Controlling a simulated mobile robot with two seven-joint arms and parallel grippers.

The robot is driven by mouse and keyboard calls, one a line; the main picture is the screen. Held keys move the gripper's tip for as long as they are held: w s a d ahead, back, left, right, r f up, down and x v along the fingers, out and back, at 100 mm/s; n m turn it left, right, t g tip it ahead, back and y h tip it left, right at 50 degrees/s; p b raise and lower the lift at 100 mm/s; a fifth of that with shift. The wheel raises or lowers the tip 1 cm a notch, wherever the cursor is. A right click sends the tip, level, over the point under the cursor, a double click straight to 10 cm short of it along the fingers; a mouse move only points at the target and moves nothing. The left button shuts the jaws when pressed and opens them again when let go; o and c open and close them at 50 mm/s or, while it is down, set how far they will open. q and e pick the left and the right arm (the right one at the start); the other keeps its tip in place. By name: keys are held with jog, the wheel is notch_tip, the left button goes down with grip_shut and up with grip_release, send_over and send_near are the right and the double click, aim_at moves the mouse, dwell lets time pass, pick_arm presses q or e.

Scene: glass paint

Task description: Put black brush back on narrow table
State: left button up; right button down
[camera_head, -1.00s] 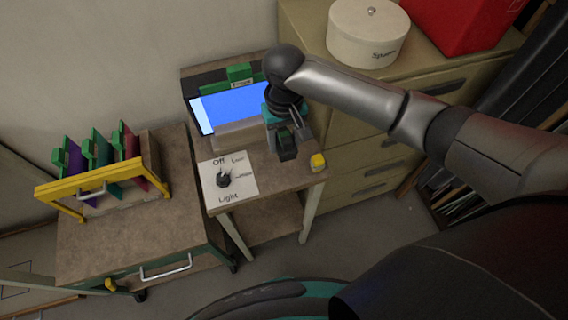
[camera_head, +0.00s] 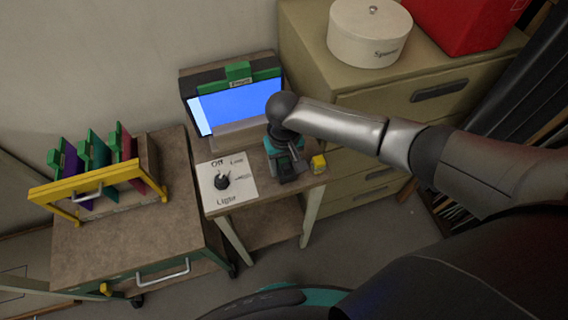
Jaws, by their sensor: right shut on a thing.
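The narrow table (camera_head: 268,191) stands in the middle of the view, against the wall. My right gripper (camera_head: 290,173) is low over the right part of its top, between the white Light dial plate and a small yellow block. It is shut on a dark thing, taken to be the black brush, which the gripper mostly hides. I cannot tell whether the held thing touches the tabletop. My left gripper is not in view.
A white Light dial plate (camera_head: 211,191) and a yellow block (camera_head: 319,163) are on the narrow table. A blue screen (camera_head: 240,107) stands at its back. A brown cart (camera_head: 110,255) with a yellow rack is at left; a drawer cabinet (camera_head: 400,100) is at right.

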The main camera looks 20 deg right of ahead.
aim_at(284, 160)
jog(key=shift+c, duration=1.3)
grip_release()
notch_tip(284, 160, up, 12)
jog(key=shift+r+p, duration=0.1)
jog(key=shift+p, duration=1)
